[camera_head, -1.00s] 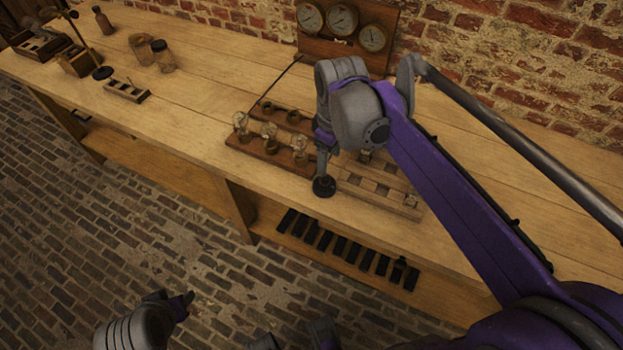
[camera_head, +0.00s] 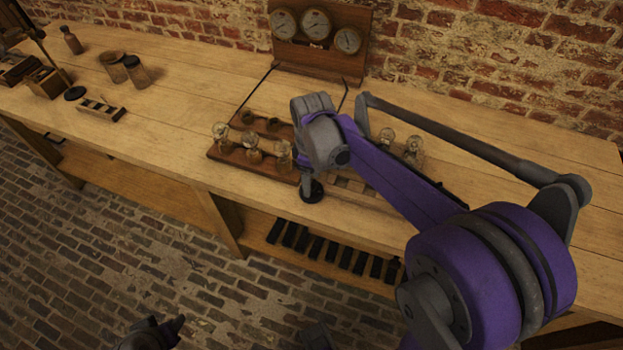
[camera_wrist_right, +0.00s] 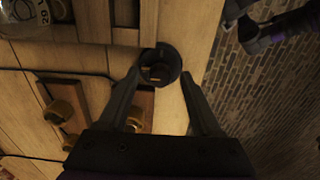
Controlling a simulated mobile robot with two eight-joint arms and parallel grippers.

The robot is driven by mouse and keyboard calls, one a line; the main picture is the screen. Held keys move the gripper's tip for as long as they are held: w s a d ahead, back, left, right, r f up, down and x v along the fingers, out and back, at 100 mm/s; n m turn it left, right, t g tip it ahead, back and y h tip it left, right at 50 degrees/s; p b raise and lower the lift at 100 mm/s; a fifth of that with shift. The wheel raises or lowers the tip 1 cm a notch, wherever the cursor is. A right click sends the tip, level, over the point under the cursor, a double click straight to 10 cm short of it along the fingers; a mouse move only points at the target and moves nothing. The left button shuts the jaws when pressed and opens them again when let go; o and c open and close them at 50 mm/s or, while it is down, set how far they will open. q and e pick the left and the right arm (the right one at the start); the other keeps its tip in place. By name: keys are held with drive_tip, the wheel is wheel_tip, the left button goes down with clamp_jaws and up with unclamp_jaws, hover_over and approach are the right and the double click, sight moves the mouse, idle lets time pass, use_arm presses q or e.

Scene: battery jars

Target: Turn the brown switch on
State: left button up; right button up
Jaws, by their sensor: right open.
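A dark wooden board (camera_head: 228,152) on the workbench carries small round brown fittings (camera_head: 272,124) behind a row of glass bulbs (camera_head: 252,142). My right gripper (camera_wrist_right: 160,88) is open. A dark round cup-like piece (camera_wrist_right: 160,66) shows between its fingertips near the bench's front edge; contact is unclear. My right wrist hides part of the board in the head view. My left gripper (camera_head: 168,328) is partly visible at the bottom, off the bench.
A panel with three gauges (camera_head: 316,24) stands at the back against the brick wall. A pale slotted block (camera_head: 350,185) and more bulbs (camera_head: 414,148) lie right of the wrist. Jars (camera_head: 136,72) stand at left. Dark slabs (camera_head: 318,248) line the lower shelf.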

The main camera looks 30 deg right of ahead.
drive_tip(key=shift+f, duration=0.15)
clamp_jaws()
